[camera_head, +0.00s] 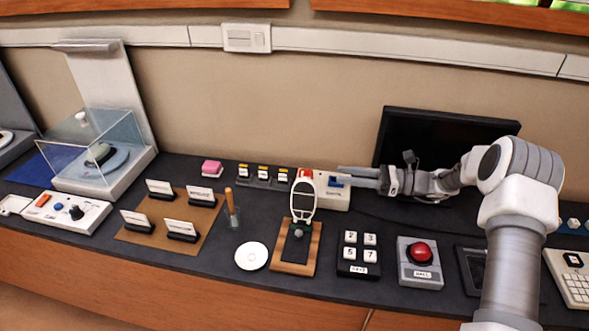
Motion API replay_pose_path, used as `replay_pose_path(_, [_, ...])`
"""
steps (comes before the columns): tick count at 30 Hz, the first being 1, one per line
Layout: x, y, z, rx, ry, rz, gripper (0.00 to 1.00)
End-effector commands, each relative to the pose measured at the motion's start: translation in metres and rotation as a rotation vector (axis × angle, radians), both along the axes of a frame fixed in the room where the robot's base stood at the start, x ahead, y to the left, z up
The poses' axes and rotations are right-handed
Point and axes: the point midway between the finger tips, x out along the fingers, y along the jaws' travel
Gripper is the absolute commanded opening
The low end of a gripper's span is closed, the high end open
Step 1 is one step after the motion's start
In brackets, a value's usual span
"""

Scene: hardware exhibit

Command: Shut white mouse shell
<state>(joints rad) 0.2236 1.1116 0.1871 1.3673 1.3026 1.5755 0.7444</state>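The white mouse shell (302,196) stands raised, nearly upright, at the back of a small wooden board (285,267) on the dark counter. Its front shows a dark, framed inner area. Whether a fingertip touches the shell cannot be told.
A white box (328,203) with red and blue parts stands behind the shell, close to my fingers. A white disc (251,256) lies left of the board. A number-key pad (358,254) and a red button box (420,258) stand to its right. A black monitor (440,140) stands behind my arm.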

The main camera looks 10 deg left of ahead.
Motion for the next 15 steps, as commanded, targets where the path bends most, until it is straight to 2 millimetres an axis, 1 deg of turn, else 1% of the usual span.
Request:
replay_pose_path(1, [-0.002, 0.013, 0.000, -0.001, 0.001, 0.004, 0.39])
replay_pose_path(3, [-0.003, 0.028, 0.001, -0.001, 0.001, 0.005, 0.39])
replay_pose_path(9, [-0.006, 0.073, 0.000, -0.002, 0.000, 0.005, 0.39])
replay_pose_path(15, [-0.009, 0.112, 0.000, -0.002, 0.000, 0.004, 0.39])
